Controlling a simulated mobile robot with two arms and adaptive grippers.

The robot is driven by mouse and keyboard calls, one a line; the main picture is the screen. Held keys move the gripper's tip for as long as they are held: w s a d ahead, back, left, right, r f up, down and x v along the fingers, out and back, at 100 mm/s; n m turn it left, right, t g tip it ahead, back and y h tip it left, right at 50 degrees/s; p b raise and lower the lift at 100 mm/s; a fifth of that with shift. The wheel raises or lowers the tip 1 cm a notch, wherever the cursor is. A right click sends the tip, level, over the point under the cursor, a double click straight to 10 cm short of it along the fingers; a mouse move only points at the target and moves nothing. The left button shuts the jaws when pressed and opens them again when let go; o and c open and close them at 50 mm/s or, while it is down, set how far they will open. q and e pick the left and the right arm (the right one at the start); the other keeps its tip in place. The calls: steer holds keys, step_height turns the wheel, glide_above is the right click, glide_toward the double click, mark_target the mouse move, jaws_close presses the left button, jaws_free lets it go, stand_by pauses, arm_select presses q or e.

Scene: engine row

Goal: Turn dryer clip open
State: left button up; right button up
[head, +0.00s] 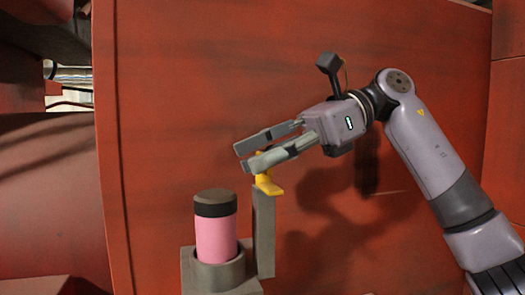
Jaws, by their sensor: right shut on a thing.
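The dryer clip is a small yellow piece (268,184) at the top of a grey upright post. My right gripper (243,157) reaches in from the right, and its fingers are at the clip. It is shut on the clip, with the lower finger in front of the clip's upper part. The clip's lower yellow tab shows below that finger. A pink cylinder with a dark cap (216,238), which looks like the dryer, stands upright in a grey round holder (222,280) left of the post. My left gripper is not in view.
A large red wall panel (190,95) stands behind the clip and the holder. The grey post (264,235) rises beside the pink cylinder. At the far left is an opening with metal pipes (72,74). The space left of my right gripper's fingertips is clear.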

stand_by(0.5)
steer(key=o, duration=1.2)
steer(key=v, duration=1.2)
steer(key=shift+w, duration=0.15)
